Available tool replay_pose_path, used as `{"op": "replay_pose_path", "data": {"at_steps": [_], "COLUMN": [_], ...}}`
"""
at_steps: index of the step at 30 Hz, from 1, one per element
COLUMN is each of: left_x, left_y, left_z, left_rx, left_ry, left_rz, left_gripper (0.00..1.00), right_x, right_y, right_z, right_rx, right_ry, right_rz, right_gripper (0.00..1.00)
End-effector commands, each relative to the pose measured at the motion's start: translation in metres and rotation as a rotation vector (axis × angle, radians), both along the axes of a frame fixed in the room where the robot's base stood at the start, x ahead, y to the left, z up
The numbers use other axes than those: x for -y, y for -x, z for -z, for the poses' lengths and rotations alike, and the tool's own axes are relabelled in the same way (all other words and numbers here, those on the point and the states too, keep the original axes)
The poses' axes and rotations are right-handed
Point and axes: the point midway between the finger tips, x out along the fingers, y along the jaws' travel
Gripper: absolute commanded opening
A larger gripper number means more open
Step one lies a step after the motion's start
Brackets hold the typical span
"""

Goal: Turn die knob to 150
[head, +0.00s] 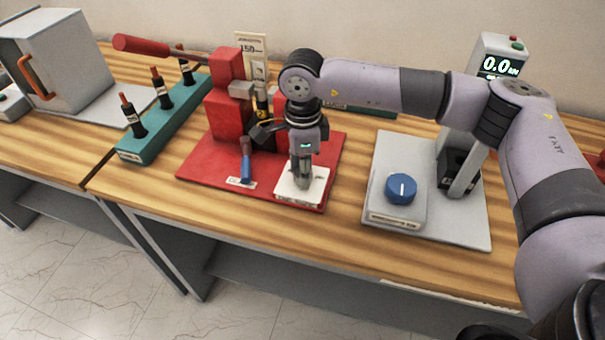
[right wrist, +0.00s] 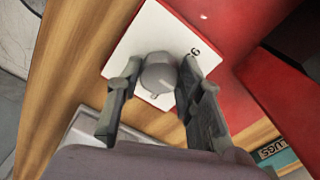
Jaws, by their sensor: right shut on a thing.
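The die knob (right wrist: 158,76) is a grey round knob on a white plate (right wrist: 140,35). The plate also shows in the head view (head: 288,194), at the front right corner of the red press base (head: 215,165). My right gripper (head: 303,184) points down over the plate and hides most of the knob. In the right wrist view, its fingers (right wrist: 162,72) are on both sides of the knob, shut on it. A dark mark like a digit shows on the plate; the pointer setting cannot be read. A sign (head: 250,46) behind the press reads 150. My left gripper is not in view.
The press has a long red handle (head: 140,45), and a blue-handled tool (head: 246,165) lies left of the plate. A tester with a blue knob (head: 401,189) and a 0.0 display (head: 500,66) stands right. Bare wood lies in front.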

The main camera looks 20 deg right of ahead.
Motion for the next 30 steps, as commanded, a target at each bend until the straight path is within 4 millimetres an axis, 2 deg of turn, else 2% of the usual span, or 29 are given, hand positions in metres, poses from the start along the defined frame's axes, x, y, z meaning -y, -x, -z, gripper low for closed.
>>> {"op": "replay_pose_path", "data": {"at_steps": [17,18,26,30], "left_x": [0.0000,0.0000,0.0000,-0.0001], "left_y": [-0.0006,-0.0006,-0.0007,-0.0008], "left_z": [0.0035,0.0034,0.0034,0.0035], "left_rx": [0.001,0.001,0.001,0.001], "left_ry": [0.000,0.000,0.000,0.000], "left_rz": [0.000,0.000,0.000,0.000], "left_gripper": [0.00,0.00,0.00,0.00], "right_x": [0.0004,0.0005,0.0003,0.0002], "right_y": [-0.0008,-0.0009,-0.0005,-0.0004], "right_z": [-0.0014,-0.0014,-0.0007,-0.0004], "right_rx": [0.002,0.002,0.001,0.001], "right_ry": [-0.001,-0.001,-0.001,-0.001], "right_rz": [-0.027,-0.027,-0.027,-0.027], "right_gripper": [0.06,0.37,0.54,0.54]}}
